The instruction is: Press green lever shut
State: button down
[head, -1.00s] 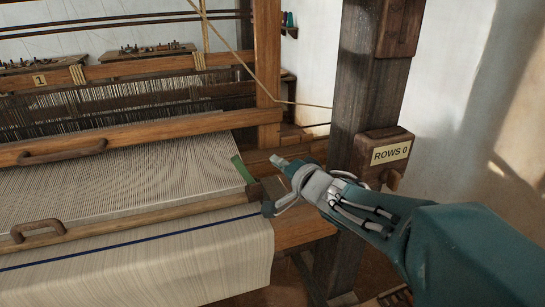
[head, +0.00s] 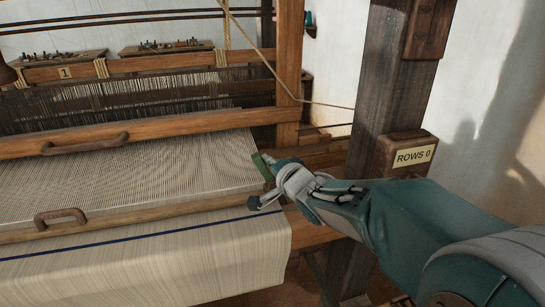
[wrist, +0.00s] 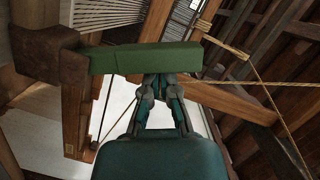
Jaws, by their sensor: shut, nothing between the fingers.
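The green lever (head: 262,166) stands tilted at the right end of the loom's front beam, its upper end leaning left over the warp. In the wrist view the lever (wrist: 125,58) crosses the picture as a long green bar, with a brown wooden block (wrist: 47,60) at its left end. My gripper (head: 277,172) is at the lever's right side and hides part of its lower end. In the wrist view my gripper's fingertips (wrist: 163,77) are together and empty, right at the bar's lower edge; I cannot tell whether they touch it.
The striped warp (head: 120,180) and cream cloth (head: 150,258) lie left of my gripper. A dark post (head: 385,90) with a "ROWS 0" plaque (head: 413,156) rises behind my arm. Wooden handles (head: 62,216) sit on the beams. A cord (wrist: 240,83) runs behind the lever.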

jog(key=shift+d, duration=0.45)
jog(key=shift+a+n, duration=0.4)
jog(key=shift+a, duration=0.2)
jog(key=shift+s+d+n, duration=0.1)
jog(key=shift+n, duration=0.2)
